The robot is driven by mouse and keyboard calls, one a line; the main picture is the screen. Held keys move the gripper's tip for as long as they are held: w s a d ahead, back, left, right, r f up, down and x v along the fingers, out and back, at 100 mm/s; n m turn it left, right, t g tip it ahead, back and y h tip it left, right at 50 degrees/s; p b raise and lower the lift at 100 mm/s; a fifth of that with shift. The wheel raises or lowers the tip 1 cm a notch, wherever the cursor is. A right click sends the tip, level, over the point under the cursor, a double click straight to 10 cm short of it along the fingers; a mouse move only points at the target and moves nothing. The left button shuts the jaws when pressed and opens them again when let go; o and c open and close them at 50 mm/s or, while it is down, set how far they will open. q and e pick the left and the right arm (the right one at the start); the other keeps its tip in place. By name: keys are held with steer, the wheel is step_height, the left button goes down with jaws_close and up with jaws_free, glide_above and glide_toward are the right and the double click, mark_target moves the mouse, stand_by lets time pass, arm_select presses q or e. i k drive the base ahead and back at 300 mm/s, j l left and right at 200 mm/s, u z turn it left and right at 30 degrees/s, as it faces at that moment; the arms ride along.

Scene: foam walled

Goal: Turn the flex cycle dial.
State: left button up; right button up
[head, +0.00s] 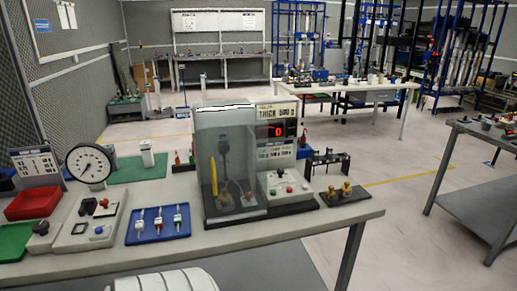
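A bench-top test machine (262,125) with a clear guard stands on the near table, with a red display reading 0. Its low grey control panel (286,180) carries small red and green controls. A round white gauge (90,164) with a dark rim and a needle stands at the left of the table. A grey box (88,215) in front of it has black, red and blue controls. No part is clearly labelled as the flex cycle dial, and small lettering is unreadable. Neither of my grippers is in view.
The near table (270,228) also holds a blue tray (158,225) with several small parts, a red bin (33,201), a green bin (14,241) and brass fittings (338,193) on a dark plate. Another table (473,163) stands at right. Open floor lies beyond.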

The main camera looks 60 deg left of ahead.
mark_target(280, 171)
steer(key=j+u, duration=0.15)
steer(key=u, duration=0.25)
steer(key=i+j+u, duration=0.1)
steer(key=u, duration=0.25)
steer(key=j+u, duration=0.1)
steer(key=u, duration=0.3)
steer(key=i+u, duration=0.15)
steer(key=u, duration=0.25)
steer(key=i+j, duration=0.25)
